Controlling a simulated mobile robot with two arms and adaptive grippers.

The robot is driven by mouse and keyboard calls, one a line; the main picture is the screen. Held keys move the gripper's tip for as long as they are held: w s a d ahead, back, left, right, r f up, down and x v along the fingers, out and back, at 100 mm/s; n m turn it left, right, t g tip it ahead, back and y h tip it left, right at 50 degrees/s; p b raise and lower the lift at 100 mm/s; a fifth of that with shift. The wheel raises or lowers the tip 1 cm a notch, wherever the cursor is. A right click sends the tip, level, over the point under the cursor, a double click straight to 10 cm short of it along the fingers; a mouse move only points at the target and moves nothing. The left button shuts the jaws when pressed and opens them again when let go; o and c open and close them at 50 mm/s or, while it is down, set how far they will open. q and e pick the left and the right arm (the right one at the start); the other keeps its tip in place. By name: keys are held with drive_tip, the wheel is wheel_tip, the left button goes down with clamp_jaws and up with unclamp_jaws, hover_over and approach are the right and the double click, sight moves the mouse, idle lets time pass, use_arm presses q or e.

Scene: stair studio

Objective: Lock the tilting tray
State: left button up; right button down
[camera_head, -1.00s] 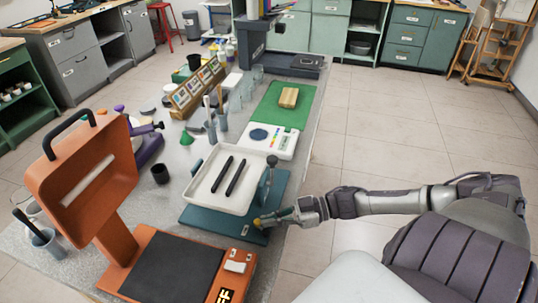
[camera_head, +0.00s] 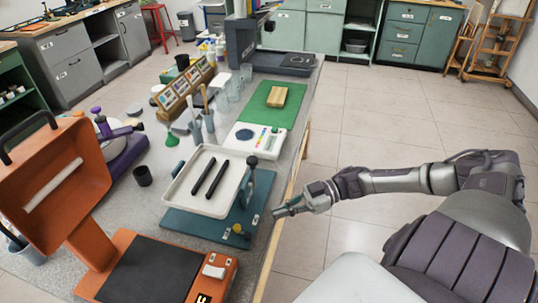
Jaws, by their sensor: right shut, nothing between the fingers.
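The white tray (camera_head: 214,203) holds two black pens (camera_head: 209,177) and sits on a teal base (camera_head: 200,226) at the table's right edge. A grey lever with a dark round knob (camera_head: 253,161) stands at the tray's right side. A small yellow knob (camera_head: 238,229) sits on the base's front right part. I cannot tell whether the tray is level or slightly tilted. My right gripper (camera_head: 281,211) is shut and empty, to the right of the base and apart from the yellow knob and lever. My left gripper is not in view.
An orange press-like device (camera_head: 83,237) stands at the front left. A white scale (camera_head: 258,138) and a green mat (camera_head: 273,118) lie behind the tray. Cups, a purple device (camera_head: 125,150) and a dark cup (camera_head: 143,176) stand to the left.

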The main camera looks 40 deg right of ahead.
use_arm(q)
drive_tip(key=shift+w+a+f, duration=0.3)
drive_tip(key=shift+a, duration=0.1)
use_arm(e)
drive_tip(key=v, duration=0.5)
drive_tip(key=shift+s+d+r, duration=0.15)
drive_tip(key=shift+d+r, duration=0.05)
drive_tip(key=shift+r, duration=0.2)
